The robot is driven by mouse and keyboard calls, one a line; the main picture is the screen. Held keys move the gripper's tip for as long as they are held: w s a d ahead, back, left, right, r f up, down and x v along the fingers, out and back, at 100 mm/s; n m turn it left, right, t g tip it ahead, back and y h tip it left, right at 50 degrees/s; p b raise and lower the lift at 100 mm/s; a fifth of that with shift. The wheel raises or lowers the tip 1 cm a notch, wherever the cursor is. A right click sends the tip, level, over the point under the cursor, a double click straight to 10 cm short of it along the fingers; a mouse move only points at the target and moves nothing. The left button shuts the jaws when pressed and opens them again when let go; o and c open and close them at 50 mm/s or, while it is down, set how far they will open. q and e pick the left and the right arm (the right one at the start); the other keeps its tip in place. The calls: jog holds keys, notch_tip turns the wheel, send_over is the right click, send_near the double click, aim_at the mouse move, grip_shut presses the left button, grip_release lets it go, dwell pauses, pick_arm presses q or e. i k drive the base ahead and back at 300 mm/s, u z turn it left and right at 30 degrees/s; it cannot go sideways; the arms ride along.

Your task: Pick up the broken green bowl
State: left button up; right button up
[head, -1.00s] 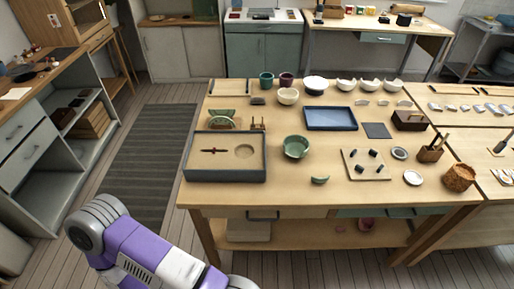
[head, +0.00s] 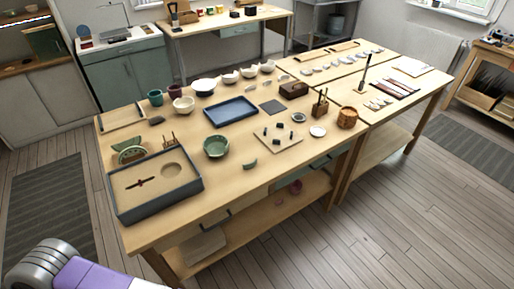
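The green bowl (head: 216,146) stands upright on the wooden table, right of the sand-filled tray; its rim looks uneven. A curved green shard (head: 250,164) lies apart from it, nearer the table's front edge. A purple and grey part of my arm shows at the lower left, well short of the table. Neither of my grippers is in view.
The grey tray (head: 160,211) with a sand-coloured bed sits at the table's front left. A blue tray (head: 231,111) lies behind the bowl, and a board with dark pegs (head: 279,138) is to its right. A second table (head: 345,80) adjoins at right. Floor is clear in front.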

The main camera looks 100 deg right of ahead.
aim_at(214, 149)
jog(key=z, duration=2)
